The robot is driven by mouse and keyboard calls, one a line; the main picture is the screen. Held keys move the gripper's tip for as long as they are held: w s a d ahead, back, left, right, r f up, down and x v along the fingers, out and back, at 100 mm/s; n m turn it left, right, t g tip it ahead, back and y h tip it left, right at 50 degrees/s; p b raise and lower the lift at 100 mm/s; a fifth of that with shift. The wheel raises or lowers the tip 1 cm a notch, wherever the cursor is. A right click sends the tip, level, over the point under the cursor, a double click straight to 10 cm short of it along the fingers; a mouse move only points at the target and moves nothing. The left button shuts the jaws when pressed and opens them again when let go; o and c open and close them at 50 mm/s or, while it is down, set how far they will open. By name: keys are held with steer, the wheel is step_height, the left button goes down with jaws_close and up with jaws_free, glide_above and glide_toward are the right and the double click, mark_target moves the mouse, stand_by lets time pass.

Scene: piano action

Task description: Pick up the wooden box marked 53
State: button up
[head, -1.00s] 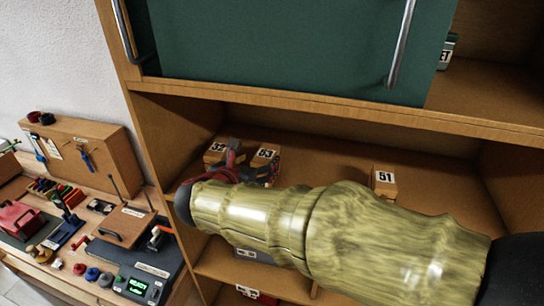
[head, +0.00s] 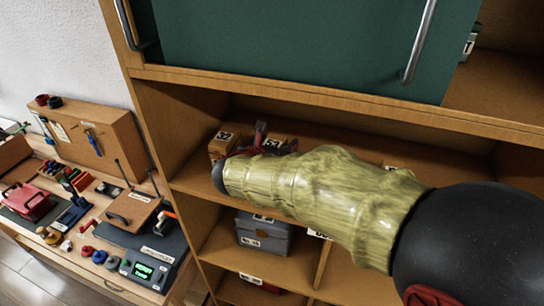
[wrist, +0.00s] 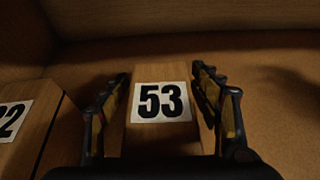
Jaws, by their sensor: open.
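The wooden box marked 53 (wrist: 161,102) stands on the shelf, its number label facing the wrist camera. In the head view only the top of box 53 (head: 273,143) shows behind my arm. My gripper (wrist: 160,110) is open, with one finger on each side of the box. A narrow gap seems to show at each side; I cannot tell if either finger touches. In the head view my gripper (head: 258,140) is partly hidden by my wrist.
A wooden box marked 22 or 32 (head: 222,144) stands just left of box 53. The shelf right of box 53 (wrist: 275,110) is clear in the wrist view. A green sliding door (head: 300,45) hangs above. A grey case (head: 263,235) sits on the shelf below.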

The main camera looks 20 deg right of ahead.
steer(key=shift+c, duration=1.4)
steer(key=c, duration=1.1)
steer(key=shift+c, duration=0.3)
